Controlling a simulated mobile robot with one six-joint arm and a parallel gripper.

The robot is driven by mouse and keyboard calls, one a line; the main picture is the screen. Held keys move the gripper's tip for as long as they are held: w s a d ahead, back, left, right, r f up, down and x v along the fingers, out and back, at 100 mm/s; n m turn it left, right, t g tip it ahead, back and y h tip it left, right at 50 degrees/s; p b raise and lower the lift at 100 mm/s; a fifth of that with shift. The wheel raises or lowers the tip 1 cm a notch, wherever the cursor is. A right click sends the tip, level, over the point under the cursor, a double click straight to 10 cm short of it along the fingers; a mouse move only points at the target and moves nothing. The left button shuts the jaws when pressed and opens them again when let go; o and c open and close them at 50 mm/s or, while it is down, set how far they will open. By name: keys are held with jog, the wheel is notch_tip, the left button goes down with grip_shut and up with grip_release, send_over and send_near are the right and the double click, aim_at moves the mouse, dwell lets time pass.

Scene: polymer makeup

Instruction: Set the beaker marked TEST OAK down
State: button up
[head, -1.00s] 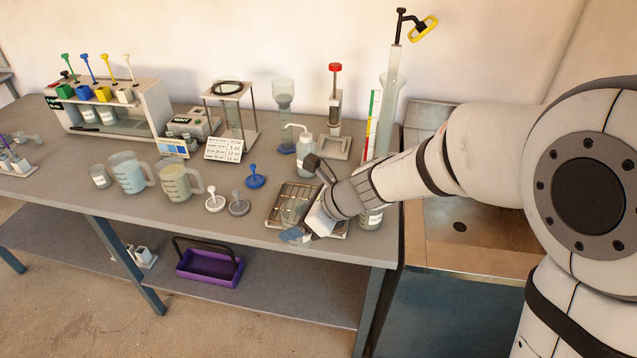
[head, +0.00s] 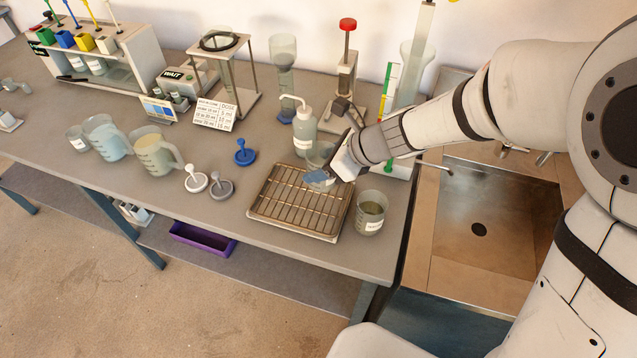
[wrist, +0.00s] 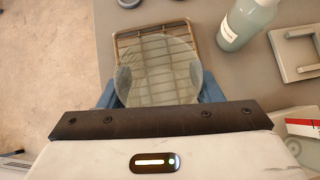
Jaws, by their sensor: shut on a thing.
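My gripper (head: 322,178) has blue fingers and is shut on a clear glass beaker (head: 318,154) at the back right of the wire rack tray (head: 262,213). In the wrist view the beaker (wrist: 158,70) shows from above as a round rim between the blue fingers (wrist: 160,97), with the rack's bars (wrist: 128,38) seen through and behind it. No marking on this beaker can be read. I cannot tell whether its base touches the rack. A second labelled beaker (head: 370,213) with dark contents stands right of the rack, apart from my gripper.
A wash bottle (head: 303,133) stands close behind the rack, left of the held beaker. White, grey and blue stoppers (head: 220,187) and two jugs (head: 153,153) stand to the left. A sink (head: 480,228) lies to the right. The front of the rack is empty.

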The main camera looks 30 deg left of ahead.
aim_at(324, 184)
notch_tip(324, 184, down, 7)
jog(key=shift+f+b, duration=0.2)
jog(key=shift+b, duration=0.55)
jog(key=shift+f, duration=0.2)
jog(key=o, duration=1.1)
jog(key=shift+r, duration=0.1)
jog(key=shift+o, duration=0.2)
jog(key=shift+d+r, duration=0.2)
jog(key=shift+r, duration=0.2)
jog(key=p+v, duration=0.2)
jog(key=v, duration=0.9)
jog(key=shift+d+r, duration=0.1)
jog(key=shift+d, duration=0.1)
